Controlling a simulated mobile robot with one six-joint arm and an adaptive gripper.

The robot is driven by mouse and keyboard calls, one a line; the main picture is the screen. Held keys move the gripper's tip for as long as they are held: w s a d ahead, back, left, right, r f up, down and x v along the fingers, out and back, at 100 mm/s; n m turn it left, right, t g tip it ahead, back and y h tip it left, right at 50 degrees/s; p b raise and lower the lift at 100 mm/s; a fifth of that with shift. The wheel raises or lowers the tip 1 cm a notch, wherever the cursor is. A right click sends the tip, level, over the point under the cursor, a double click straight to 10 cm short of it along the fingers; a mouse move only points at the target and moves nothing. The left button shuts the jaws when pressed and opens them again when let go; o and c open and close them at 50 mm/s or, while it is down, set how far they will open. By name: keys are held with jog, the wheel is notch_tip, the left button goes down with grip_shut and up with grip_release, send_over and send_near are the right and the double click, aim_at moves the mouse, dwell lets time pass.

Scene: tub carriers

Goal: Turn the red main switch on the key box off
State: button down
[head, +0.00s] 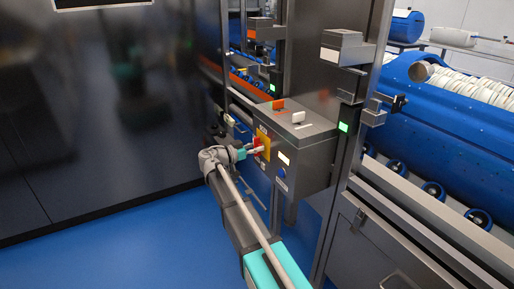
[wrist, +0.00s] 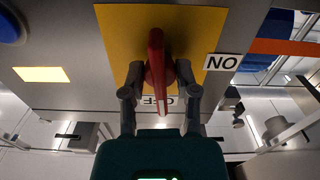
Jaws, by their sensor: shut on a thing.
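The key box (head: 312,158) is a grey metal box on the machine's post in the head view. On its face is a yellow plate (head: 265,139) with the red main switch (head: 257,143), small and partly hidden by my gripper (head: 256,149). In the wrist view, the red switch (wrist: 156,60) stands upright in the picture on the yellow plate (wrist: 118,32). Its lower end overlaps the upside-down OFF label (wrist: 171,101); the ON label (wrist: 222,62) is to the right. My gripper (wrist: 159,75) is shut on the switch, one finger each side.
An orange piece (head: 278,104) and a white piece (head: 298,118) are on top of the box. A blue button (head: 281,173) is low on its face. A metal post (head: 362,110) and blue tub (head: 450,105) stand right. Blue floor (head: 110,245) is clear at left.

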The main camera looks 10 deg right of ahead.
jog(key=shift+m, duration=0.5)
jog(key=shift+c, duration=1.8)
grip_release()
jog(key=shift+a, duration=0.1)
jog(key=v, duration=1.1)
jog(key=shift+a, duration=0.35)
jog(key=shift+s, duration=0.15)
